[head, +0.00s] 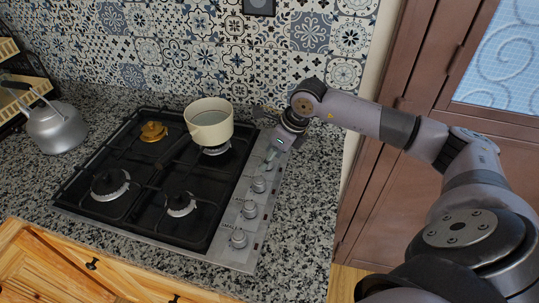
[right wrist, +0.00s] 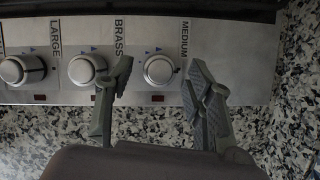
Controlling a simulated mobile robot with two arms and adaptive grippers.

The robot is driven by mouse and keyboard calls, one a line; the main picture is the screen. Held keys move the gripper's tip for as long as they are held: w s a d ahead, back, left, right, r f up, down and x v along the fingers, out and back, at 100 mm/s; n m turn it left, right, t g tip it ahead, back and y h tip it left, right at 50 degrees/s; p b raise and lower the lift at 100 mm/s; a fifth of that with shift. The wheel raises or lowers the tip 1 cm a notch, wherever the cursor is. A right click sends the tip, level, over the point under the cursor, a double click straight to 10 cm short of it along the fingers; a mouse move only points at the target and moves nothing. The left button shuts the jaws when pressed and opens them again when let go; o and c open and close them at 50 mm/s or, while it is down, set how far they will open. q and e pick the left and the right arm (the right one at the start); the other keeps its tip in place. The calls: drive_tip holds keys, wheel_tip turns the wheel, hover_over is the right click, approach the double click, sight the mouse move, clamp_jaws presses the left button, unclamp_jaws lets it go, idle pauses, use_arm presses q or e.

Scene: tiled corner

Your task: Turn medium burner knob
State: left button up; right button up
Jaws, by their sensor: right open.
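The medium burner knob (right wrist: 160,69) is a round silver knob beside the printed word MEDIUM, at the end of the knob row in the right wrist view. My right gripper (right wrist: 159,74) is open, with one finger on each side of this knob. Small gaps show between the fingers and the knob, and it is not gripped. In the head view my right gripper (head: 271,155) reaches down over the far end of the control panel (head: 222,252) and largely hides this knob. My left gripper is not in view.
The brass knob (right wrist: 84,69) is close beside my left-hand finger in the right wrist view, with another knob (right wrist: 22,69) beyond. A cream pot (head: 209,122) stands on the back right burner near my gripper. A kettle (head: 55,127) is at left.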

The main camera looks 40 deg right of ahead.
drive_tip(key=shift+w+a+f, duration=0.1)
drive_tip(key=shift+w+f, duration=0.05)
drive_tip(key=shift+f, duration=0.3)
drive_tip(key=c, duration=1.2)
drive_tip(key=shift+o, duration=0.2)
